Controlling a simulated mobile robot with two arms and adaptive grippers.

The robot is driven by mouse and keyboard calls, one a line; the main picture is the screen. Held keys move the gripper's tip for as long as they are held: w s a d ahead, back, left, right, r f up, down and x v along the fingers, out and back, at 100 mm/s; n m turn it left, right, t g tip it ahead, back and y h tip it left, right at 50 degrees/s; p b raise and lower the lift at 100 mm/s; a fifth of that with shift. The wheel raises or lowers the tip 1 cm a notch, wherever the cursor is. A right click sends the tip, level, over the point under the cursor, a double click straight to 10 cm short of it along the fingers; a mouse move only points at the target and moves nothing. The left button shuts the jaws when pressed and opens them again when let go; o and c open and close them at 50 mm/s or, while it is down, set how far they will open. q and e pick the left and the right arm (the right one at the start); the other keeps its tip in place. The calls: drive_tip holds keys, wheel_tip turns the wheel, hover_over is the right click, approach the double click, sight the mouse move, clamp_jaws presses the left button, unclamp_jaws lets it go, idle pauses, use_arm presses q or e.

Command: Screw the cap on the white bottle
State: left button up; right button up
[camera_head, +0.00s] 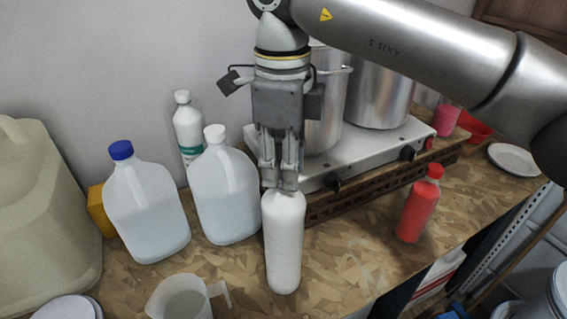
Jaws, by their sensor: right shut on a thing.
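The white bottle (284,245) stands upright on the wooden worktop, near the middle of the view. My right gripper (280,182) points straight down over its top. Its fingers are closed together at the bottle's mouth, where the cap belongs. The cap itself is hidden by the fingers, so I cannot tell how it sits on the neck. My left gripper is not in view.
Left of the bottle stand a white-capped jug (226,195) and a blue-capped jug (147,208). A clear measuring jug (184,300) is in front. A stove (385,155) with metal pots is behind. A red bottle (419,205) stands right, with bare worktop between.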

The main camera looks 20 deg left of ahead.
drive_tip(key=shift+f, duration=0.15)
drive_tip(key=shift+f+m+b, duration=0.1)
drive_tip(key=shift+m+b, duration=0.5)
drive_tip(key=shift+m, duration=0.5)
drive_tip(key=m, duration=0.3)
drive_tip(key=shift+b, duration=0.4)
drive_tip(key=o, duration=0.9)
drive_tip(key=shift+r, duration=0.4)
drive_tip(key=shift+p, duration=0.35)
